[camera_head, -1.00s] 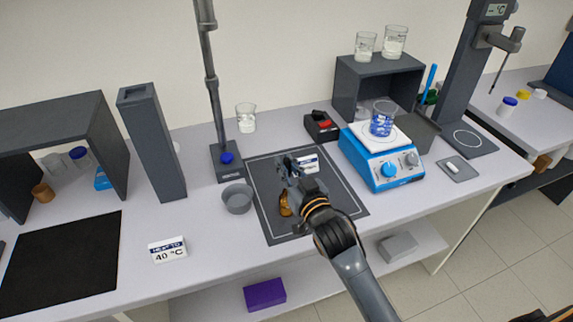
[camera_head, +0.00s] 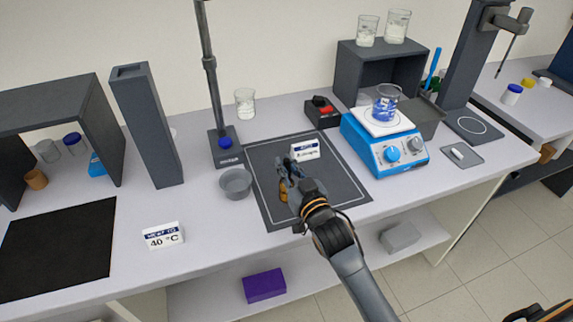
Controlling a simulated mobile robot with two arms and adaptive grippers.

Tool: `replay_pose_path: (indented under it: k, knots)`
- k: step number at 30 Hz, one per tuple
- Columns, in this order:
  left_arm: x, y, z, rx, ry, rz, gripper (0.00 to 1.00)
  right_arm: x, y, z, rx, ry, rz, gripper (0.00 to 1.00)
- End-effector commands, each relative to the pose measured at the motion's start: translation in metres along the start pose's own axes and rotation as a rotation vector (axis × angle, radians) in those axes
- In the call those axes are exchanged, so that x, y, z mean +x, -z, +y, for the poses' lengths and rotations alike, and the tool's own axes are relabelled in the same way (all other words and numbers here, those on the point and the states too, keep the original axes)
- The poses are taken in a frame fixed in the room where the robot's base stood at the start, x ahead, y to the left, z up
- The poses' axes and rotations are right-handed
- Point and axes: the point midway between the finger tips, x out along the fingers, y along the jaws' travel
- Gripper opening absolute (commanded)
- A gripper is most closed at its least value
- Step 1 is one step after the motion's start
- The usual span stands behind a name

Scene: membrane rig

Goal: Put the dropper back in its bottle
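A small amber bottle (camera_head: 283,190) stands on the dark mat (camera_head: 262,200), partly hidden by my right gripper. My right gripper (camera_head: 286,172) is just above and beside the bottle, over the mat. Its fingers are small and dark here, and I cannot tell whether they are open or shut. I cannot make out the dropper; the gripper may hide it. I cannot tell whether the gripper touches the bottle. My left gripper is not in view.
A grey bowl (camera_head: 235,184) sits left of the mat, with a stand (camera_head: 226,150) behind it. A label card (camera_head: 305,149) stands at the mat's back. A blue hotplate (camera_head: 386,150) with a beaker is to the right. A temperature card (camera_head: 163,235) stands front left.

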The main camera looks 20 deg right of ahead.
Motion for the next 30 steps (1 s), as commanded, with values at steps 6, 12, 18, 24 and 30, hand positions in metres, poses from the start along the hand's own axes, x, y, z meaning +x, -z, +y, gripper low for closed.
replay_pose_path:
  k: [6, 12, 18, 24, 30]
  knots:
    - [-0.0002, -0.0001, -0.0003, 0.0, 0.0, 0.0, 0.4, -0.0001, 0.0002, -0.0001, 0.0, 0.0, 0.0, 0.09]
    - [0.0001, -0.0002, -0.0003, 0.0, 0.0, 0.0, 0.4, -0.0001, -0.0012, -0.0001, 0.0, 0.0, 0.0, 0.09]
    - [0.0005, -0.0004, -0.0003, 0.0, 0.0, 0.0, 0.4, -0.0001, -0.0032, -0.0001, 0.001, 0.0, 0.0, 0.09]
    - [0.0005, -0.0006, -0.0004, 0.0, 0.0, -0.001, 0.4, -0.0001, -0.0042, -0.0002, 0.001, 0.0, 0.0, 0.32]
    - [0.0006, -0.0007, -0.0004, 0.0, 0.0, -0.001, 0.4, -0.0001, -0.004, -0.0002, 0.0, 0.0, 0.0, 0.4]
